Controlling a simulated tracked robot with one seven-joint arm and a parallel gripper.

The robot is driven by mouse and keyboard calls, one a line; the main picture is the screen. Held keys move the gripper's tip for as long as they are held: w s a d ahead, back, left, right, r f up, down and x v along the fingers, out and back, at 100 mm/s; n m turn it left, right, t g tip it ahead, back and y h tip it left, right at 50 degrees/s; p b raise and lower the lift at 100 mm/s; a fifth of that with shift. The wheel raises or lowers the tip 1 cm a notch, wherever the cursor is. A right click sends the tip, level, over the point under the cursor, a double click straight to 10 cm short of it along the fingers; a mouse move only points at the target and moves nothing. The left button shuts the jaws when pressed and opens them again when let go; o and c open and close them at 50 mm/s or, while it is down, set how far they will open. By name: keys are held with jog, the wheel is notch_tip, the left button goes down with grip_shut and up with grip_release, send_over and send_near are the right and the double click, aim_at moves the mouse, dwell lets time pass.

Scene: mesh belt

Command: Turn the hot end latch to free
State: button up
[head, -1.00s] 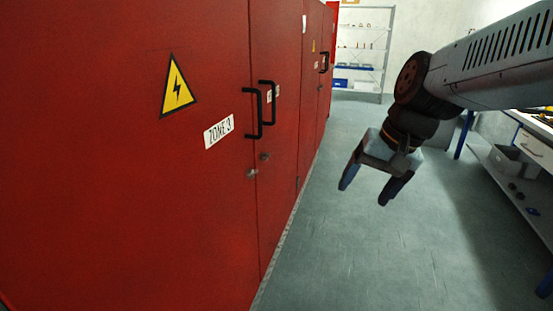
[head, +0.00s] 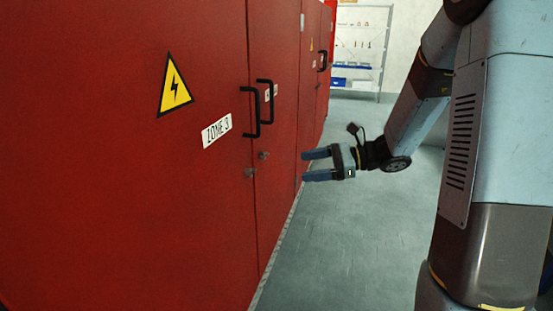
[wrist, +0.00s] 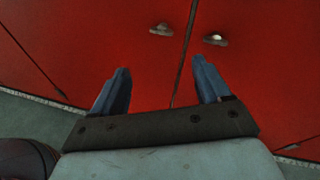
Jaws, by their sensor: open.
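Two small metal latches show on the red cabinet in the head view: one on the nearer door (head: 249,172), one on the farther door (head: 263,155), either side of the seam. The wrist view also shows a left latch (wrist: 161,29) and a right latch (wrist: 215,39) beyond the fingertips. I cannot tell which is the hot end latch, nor read their turned positions. My gripper (head: 304,165) is open and empty, right of the latches, with its fingers pointing left toward the cabinet. In the wrist view my gripper (wrist: 161,70) touches neither latch.
Two black door handles stick out above the latches, a nearer one (head: 254,113) and a farther one (head: 267,102). The nearer door carries a ZONE 3 label (head: 217,131) and a yellow warning triangle (head: 175,87). Grey floor (head: 340,240) is clear. Shelves (head: 360,50) stand far back.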

jog(key=w+d+f+m+t+y, duration=0.25)
jog(key=w+f+m+t, duration=0.2)
jog(key=w, duration=0.25)
send_near(264, 156)
jog(key=x, duration=0.7)
jog(key=shift+w+f+m+h, duration=0.2)
jog(key=shift+w+m+h, duration=0.15)
jog(key=shift+d, duration=0.15)
jog(key=shift+c, duration=0.2)
